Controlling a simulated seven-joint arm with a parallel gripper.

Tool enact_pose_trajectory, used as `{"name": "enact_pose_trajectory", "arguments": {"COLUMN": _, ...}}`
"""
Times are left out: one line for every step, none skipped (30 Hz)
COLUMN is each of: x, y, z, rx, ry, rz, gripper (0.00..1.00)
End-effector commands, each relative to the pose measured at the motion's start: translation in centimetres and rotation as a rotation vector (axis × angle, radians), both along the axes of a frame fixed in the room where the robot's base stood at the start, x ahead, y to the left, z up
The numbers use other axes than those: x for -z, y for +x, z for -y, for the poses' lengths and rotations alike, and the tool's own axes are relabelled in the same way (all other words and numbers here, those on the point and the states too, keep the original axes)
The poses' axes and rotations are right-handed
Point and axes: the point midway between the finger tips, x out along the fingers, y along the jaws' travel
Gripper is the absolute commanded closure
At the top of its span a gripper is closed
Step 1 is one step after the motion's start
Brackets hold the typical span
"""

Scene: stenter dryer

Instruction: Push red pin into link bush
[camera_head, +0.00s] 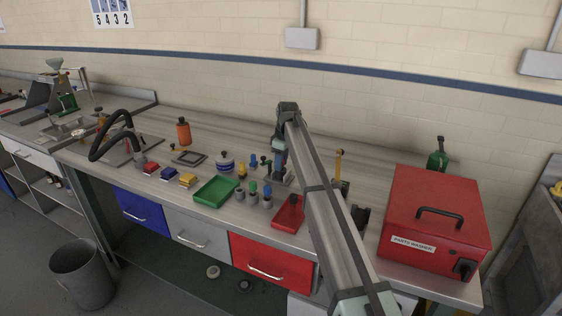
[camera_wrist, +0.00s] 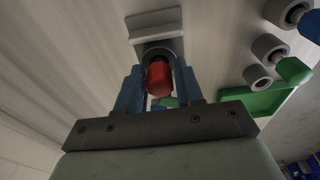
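In the wrist view the red pin (camera_wrist: 159,80) is between the two blue fingers of my gripper (camera_wrist: 158,88), which appear shut on it. Just beyond the pin is a grey rounded metal piece on a flat plate (camera_wrist: 156,24), which looks like the link bush. The pin's far end lines up with its dark ring, but I cannot tell how far in it sits. In the head view my gripper (camera_head: 279,168) points down at the bench, and the pin and bush are mostly hidden there.
A green tray (camera_head: 214,191) and several grey cylinders with coloured tops stand left of my gripper. A red tray (camera_head: 288,214) is at the front edge. A red parts washer (camera_head: 437,212) stands to the right. The bench top farther back is mostly clear.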

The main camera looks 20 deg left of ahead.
Motion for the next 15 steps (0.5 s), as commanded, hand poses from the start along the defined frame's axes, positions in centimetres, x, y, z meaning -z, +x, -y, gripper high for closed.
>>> {"name": "enact_pose_trajectory", "arguments": {"x": -0.01, "y": 0.01, "z": 0.0, "rx": 0.0, "ry": 0.0, "rz": 0.0, "gripper": 0.59}}
{"name": "enact_pose_trajectory", "arguments": {"x": -0.01, "y": 0.0, "z": -0.01, "rx": 0.0, "ry": 0.0, "rz": 0.0, "gripper": 0.56}}
{"name": "enact_pose_trajectory", "arguments": {"x": -0.01, "y": 0.0, "z": 0.0, "rx": 0.0, "ry": 0.0, "rz": 0.0, "gripper": 0.52}}
{"name": "enact_pose_trajectory", "arguments": {"x": -0.01, "y": 0.0, "z": 0.0, "rx": 0.0, "ry": 0.0, "rz": 0.0, "gripper": 0.49}}
{"name": "enact_pose_trajectory", "arguments": {"x": -0.01, "y": 0.0, "z": 0.0, "rx": 0.0, "ry": 0.0, "rz": 0.0, "gripper": 0.46}}
{"name": "enact_pose_trajectory", "arguments": {"x": -0.01, "y": 0.0, "z": 0.0, "rx": 0.0, "ry": 0.0, "rz": 0.0, "gripper": 0.43}}
{"name": "enact_pose_trajectory", "arguments": {"x": -0.01, "y": 0.0, "z": 0.0, "rx": 0.0, "ry": 0.0, "rz": 0.0, "gripper": 0.43}}
{"name": "enact_pose_trajectory", "arguments": {"x": -0.02, "y": 0.0, "z": 0.0, "rx": 0.0, "ry": 0.0, "rz": 0.0, "gripper": 0.43}}
{"name": "enact_pose_trajectory", "arguments": {"x": -0.02, "y": 0.0, "z": -0.01, "rx": 0.0, "ry": 0.0, "rz": 0.0, "gripper": 0.43}}
{"name": "enact_pose_trajectory", "arguments": {"x": -0.02, "y": 0.0, "z": 0.0, "rx": 0.0, "ry": 0.0, "rz": 0.0, "gripper": 0.43}}
{"name": "enact_pose_trajectory", "arguments": {"x": -0.02, "y": 0.0, "z": -0.01, "rx": 0.0, "ry": 0.0, "rz": 0.0, "gripper": 0.43}}
{"name": "enact_pose_trajectory", "arguments": {"x": -0.01, "y": 0.0, "z": 0.0, "rx": 0.0, "ry": 0.0, "rz": 0.0, "gripper": 0.43}}
{"name": "enact_pose_trajectory", "arguments": {"x": -0.04, "y": 0.0, "z": 0.0, "rx": 0.0, "ry": 0.0, "rz": 0.0, "gripper": 0.43}}
{"name": "enact_pose_trajectory", "arguments": {"x": -0.1, "y": 0.01, "z": 0.01, "rx": 0.0, "ry": 0.0, "rz": 0.0, "gripper": 0.43}}
{"name": "enact_pose_trajectory", "arguments": {"x": -0.24, "y": 0.02, "z": 0.02, "rx": 0.0, "ry": 0.0, "rz": 0.0, "gripper": 0.43}}
